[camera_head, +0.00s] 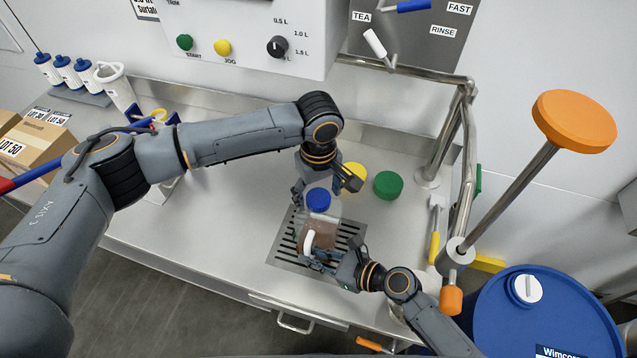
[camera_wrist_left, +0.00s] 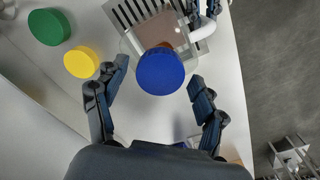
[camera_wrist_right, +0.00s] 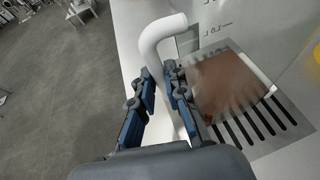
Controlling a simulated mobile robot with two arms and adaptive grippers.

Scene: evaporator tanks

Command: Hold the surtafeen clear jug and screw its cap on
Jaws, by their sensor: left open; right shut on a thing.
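The clear jug (camera_head: 322,232) stands upright on the slotted drain grate, with brown liquid inside; the liquid also shows in the right wrist view (camera_wrist_right: 225,85). The blue cap (camera_head: 318,200) sits at the jug's mouth; I cannot tell how tightly it is seated. My left gripper (camera_head: 326,187) is open above the jug; in the left wrist view its fingers (camera_wrist_left: 158,92) stand either side of the blue cap (camera_wrist_left: 160,72), apart from it. My right gripper (camera_head: 318,259) is shut on the jug's white handle (camera_wrist_right: 160,40), low at the jug's front.
A green cap (camera_head: 388,184) and a yellow cap (camera_head: 354,177) lie on the counter behind the jug. A yellow-handled tool (camera_head: 435,235) and steel pipes stand to the right. The blue drum (camera_head: 540,320) is at lower right. The control box (camera_head: 250,40) overhangs the back.

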